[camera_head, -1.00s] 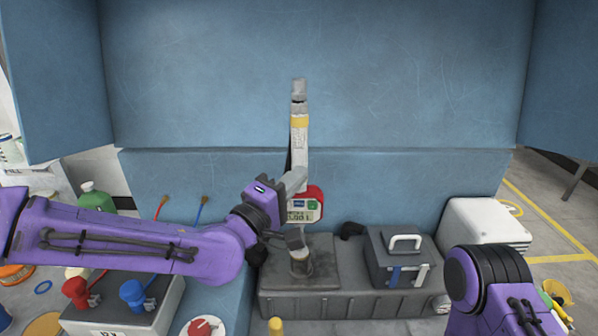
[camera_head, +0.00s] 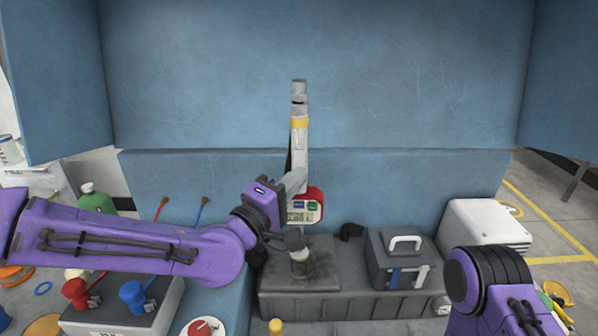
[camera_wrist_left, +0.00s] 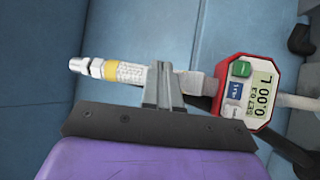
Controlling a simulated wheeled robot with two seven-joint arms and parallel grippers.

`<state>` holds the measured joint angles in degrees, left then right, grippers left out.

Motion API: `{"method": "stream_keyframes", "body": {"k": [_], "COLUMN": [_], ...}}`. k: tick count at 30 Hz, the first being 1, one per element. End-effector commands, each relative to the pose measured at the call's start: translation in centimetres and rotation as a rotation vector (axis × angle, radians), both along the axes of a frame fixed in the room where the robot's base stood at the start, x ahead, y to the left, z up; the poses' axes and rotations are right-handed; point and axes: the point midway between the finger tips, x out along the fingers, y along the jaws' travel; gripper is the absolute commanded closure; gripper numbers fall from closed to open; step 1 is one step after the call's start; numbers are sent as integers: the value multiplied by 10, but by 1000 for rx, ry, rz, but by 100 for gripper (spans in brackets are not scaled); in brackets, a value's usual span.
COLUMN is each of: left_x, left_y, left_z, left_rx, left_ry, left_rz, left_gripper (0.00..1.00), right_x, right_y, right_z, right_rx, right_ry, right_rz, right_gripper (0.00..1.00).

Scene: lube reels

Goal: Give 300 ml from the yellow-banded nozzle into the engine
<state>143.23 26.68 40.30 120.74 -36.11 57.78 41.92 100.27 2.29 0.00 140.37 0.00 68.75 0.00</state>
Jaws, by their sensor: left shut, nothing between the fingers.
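The yellow-banded nozzle (camera_head: 299,145) stands upright with its silver end up and its spout down at the engine's filler neck (camera_head: 301,268). How deep the spout sits is hard to see. Its red-framed meter (camera_head: 305,206) also shows in the left wrist view (camera_wrist_left: 263,95), reading 0.00 L below a smaller line that looks like SET 0.3. My left gripper (camera_head: 296,180) is shut and empty at the nozzle's body, its fingers (camera_wrist_left: 163,88) overlapping the handle in the left wrist view. I cannot tell whether they touch. The engine (camera_head: 340,304) is a grey block. My right gripper is out of view.
A dark grey box with a white handle (camera_head: 404,243) stands on the engine's right side. A white container (camera_head: 485,233) is farther right. Red (camera_head: 78,291) and blue (camera_head: 133,294) fittings sit on a pale box at left. A blue wall stands behind.

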Motion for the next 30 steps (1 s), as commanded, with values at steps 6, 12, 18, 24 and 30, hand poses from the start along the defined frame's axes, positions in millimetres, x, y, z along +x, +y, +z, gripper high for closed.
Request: {"method": "stream_keyframes", "body": {"k": [6, 12, 18, 24, 30], "left_x": [0, 0, 0, 1, 8], "left_y": [0, 0, 0, 0, 0], "left_z": [0, 0, 0, -1, -3], "left_rx": [0, 0, 0, 0, -1], "left_ry": [0, 0, 0, 0, 1], "left_rz": [0, 0, 0, 0, 1], "left_gripper": [100, 100, 100, 100, 100], "right_x": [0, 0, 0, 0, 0], "right_y": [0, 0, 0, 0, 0], "right_z": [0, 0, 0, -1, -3], "right_rx": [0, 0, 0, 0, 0], "right_ry": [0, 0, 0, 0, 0], "right_rz": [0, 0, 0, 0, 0], "right_gripper": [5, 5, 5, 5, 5]}}
